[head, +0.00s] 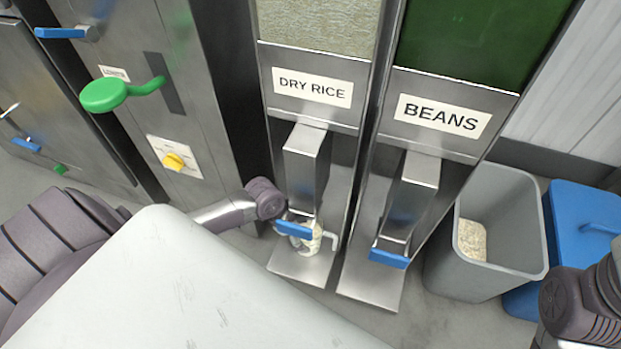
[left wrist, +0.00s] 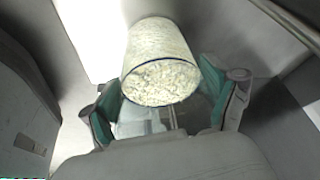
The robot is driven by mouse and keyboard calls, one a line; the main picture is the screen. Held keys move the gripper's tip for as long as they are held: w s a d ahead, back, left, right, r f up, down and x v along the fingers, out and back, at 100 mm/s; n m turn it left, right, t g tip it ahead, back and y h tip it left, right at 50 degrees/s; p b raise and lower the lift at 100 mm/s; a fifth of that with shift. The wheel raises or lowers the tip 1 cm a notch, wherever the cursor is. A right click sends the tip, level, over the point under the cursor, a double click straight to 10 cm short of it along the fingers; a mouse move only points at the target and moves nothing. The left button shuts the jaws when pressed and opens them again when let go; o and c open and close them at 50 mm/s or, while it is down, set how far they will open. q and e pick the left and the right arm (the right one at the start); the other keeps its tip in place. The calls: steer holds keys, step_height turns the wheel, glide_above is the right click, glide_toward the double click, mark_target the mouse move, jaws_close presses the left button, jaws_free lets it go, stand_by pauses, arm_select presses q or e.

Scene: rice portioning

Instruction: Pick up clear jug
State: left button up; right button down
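The clear jug (head: 314,242) stands at the foot of the dry rice dispenser, under its spout, with white rice inside. The blue lever and the spout hide part of it, and its handle shows on the right. In the left wrist view the jug (left wrist: 160,65) looks full of rice, with a dark rim line. My left gripper (left wrist: 165,108) is open, its two teal-padded fingers spread apart at the jug. I cannot tell whether either pad touches it. In the head view my left arm reaches the dispenser, but the fingers are hidden. My right gripper is out of view.
The dry rice dispenser (head: 322,180) has a blue lever (head: 293,230). Beside it stands the beans dispenser (head: 412,190) with its own blue lever (head: 388,258). A grey bin (head: 475,270) holding some rice and a blue bin (head: 583,225) stand at right. A steel cabinet (head: 150,130) is at left.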

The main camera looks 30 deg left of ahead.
arm_select(q)
steer(key=c, duration=0.8)
steer(key=shift+r, duration=0.1)
